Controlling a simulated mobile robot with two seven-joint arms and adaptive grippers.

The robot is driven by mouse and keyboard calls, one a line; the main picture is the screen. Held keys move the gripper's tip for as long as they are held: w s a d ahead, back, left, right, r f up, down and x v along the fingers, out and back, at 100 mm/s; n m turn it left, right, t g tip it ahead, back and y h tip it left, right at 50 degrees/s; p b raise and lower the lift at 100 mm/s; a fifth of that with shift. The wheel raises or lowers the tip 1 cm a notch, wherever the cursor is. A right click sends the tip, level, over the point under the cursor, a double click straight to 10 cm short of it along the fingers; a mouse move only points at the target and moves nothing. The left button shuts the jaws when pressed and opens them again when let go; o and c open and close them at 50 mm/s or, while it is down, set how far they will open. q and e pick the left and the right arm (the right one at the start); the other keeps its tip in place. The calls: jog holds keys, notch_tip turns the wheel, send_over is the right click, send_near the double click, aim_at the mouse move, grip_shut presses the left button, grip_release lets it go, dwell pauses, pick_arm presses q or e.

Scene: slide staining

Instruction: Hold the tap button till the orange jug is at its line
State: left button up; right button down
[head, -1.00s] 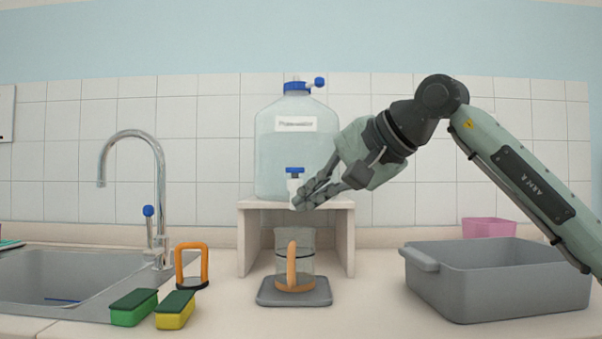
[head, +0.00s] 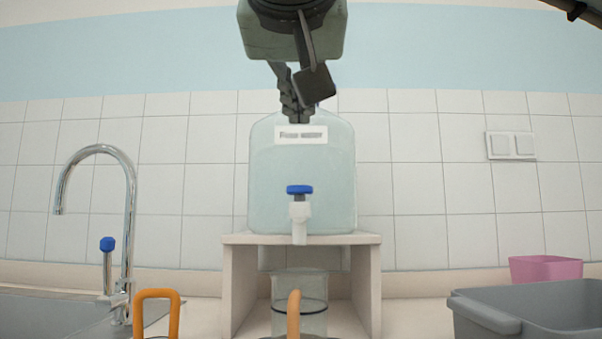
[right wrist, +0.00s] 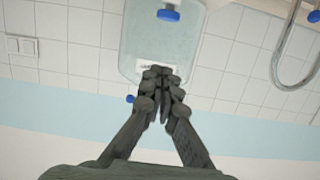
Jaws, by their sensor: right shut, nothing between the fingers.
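The jug (head: 315,305) is clear with an orange handle (head: 293,315) and a dark line around it. It stands below the tap (head: 299,220); its bottom is cut off, and I cannot tell whether it holds water. The tap has a blue button (head: 299,189) on top, clear of any finger; the button also shows in the right wrist view (right wrist: 168,14). The tap is on a large clear water container (head: 335,185). My right gripper (head: 298,120) is shut and empty, in front of the container's top and label, above the button. My left gripper is not in view.
The container rests on a pale stand (head: 372,285). A chrome faucet (head: 130,210) and an orange-handled object (head: 172,315) are at left. A grey bin (head: 470,325) and a pink tub (head: 545,268) are at right. Space directly before the tap is clear.

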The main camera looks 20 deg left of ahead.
send_over(300, 190)
jog(key=f, duration=0.3)
jog(key=shift+s+d+f, duration=0.1)
jog(key=shift+s+f, duration=0.1)
jog(key=shift+s, duration=0.05)
notch_tip(300, 190, down, 2)
jog(key=shift+f+b, duration=0.25)
jog(key=shift+b, duration=0.05)
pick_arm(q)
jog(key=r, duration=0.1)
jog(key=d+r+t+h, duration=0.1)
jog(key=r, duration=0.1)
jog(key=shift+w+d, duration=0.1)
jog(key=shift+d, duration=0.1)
pick_arm(e)
jog(key=shift+f, duration=0.15)
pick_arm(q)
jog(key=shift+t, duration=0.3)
pick_arm(e)
jog(key=shift+f, duration=0.15)
